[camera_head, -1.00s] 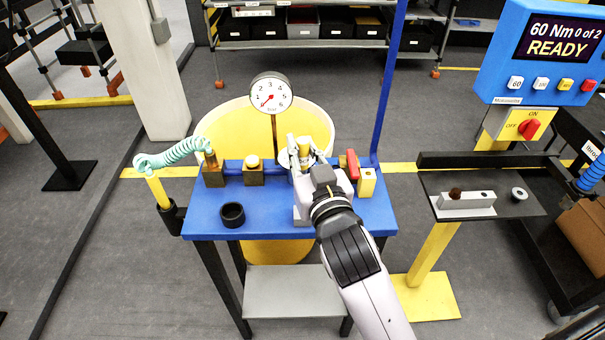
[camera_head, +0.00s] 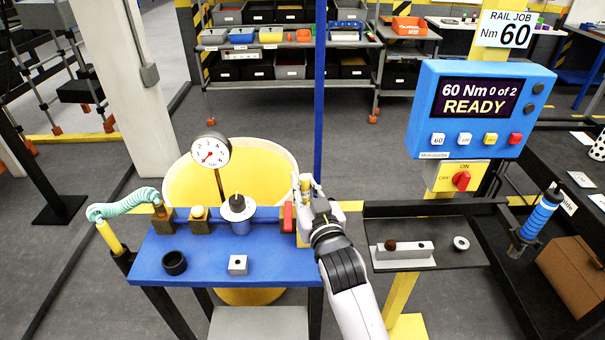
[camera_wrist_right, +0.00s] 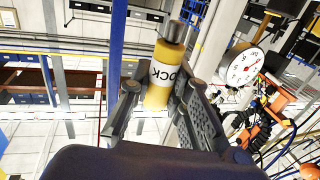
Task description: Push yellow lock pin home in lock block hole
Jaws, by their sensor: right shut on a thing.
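The yellow lock pin (camera_wrist_right: 162,78), a yellow cylinder with a metal end and dark lettering partly reading "OCK", is between the fingers of my right gripper (camera_wrist_right: 158,98) in the right wrist view. The right gripper (camera_head: 306,186) is shut on it in the head view, above the right end of the blue bench. A yellow block (camera_head: 303,238), likely the lock block, stands there beside a red lever (camera_head: 287,217), partly hidden by the gripper. Its hole is hidden, and I cannot tell whether the pin touches the block. My left gripper is not in view.
The blue bench (camera_head: 205,262) carries a dark ring (camera_head: 174,263), a white square block (camera_head: 238,265) and a round fitting (camera_head: 239,210). A dial gauge (camera_head: 210,150) rises behind. A tray (camera_head: 422,262) and a blue control box (camera_head: 480,108) are right.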

